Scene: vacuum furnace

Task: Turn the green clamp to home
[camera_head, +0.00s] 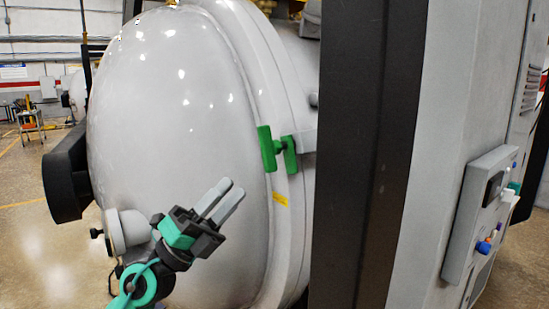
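The green clamp (277,148) sits on the rim where the large white domed furnace door (185,110) meets the furnace body. It has two upright green parts joined by a short link, and it spans the seam. My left gripper (228,192) is in front of the door, below and to the left of the clamp, and apart from it. Its two grey fingers point up and to the right. They lie close side by side with only a thin gap visible, and nothing shows between them. My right gripper is not in the view.
A dark vertical post (350,150) stands right of the clamp, beside a pale cabinet with a control box (480,210). A round white fitting (127,230) protrudes at the door's lower left. Open floor (45,250) lies at the left.

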